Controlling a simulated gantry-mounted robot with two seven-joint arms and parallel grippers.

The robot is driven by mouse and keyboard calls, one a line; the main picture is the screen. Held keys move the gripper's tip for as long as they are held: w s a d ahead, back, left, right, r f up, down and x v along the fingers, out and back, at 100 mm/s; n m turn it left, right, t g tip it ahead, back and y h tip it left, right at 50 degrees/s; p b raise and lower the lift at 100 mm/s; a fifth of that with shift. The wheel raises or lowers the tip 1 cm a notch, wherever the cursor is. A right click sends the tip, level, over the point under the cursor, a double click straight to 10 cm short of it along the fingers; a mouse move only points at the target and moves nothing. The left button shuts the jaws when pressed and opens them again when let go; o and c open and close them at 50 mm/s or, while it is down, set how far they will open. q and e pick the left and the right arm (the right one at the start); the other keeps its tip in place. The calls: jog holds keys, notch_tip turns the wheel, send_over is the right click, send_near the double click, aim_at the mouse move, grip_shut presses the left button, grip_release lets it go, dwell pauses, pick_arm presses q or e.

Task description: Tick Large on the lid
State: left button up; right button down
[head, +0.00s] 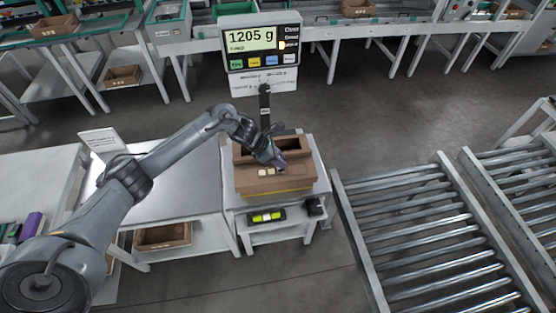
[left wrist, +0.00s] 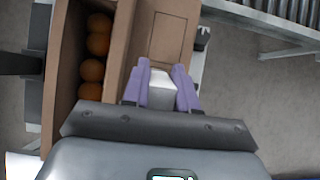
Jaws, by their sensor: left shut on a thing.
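A brown cardboard box (head: 240,155) stands on the scale stand, open at the back. Its lid (head: 248,181) is a brown flap on the near side with small pale squares on it. In the left wrist view the lid (left wrist: 137,50) carries an outlined rectangle. My left gripper (head: 279,161) is over the lid's right part. Its purple fingers are shut on a pale grey block (left wrist: 161,90), whose tip is hard to make out. Whether it touches the lid I cannot tell. No writing on the lid is readable. My right gripper is out of view.
A scale display (head: 262,48) reading 1205 g stands behind on a post. A steel table (head: 185,185) is at left, a roller conveyor (head: 435,235) at right. A yellow-green device (head: 266,216) sits below the box.

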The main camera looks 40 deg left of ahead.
pick_arm(q)
jog(key=shift+w+f, duration=0.1)
jog(key=shift+w, duration=0.15)
jog(key=shift+s, duration=0.2)
dwell(0.3)
jog(key=shift+r+p, duration=1.45)
jog(key=shift+r, duration=1.65)
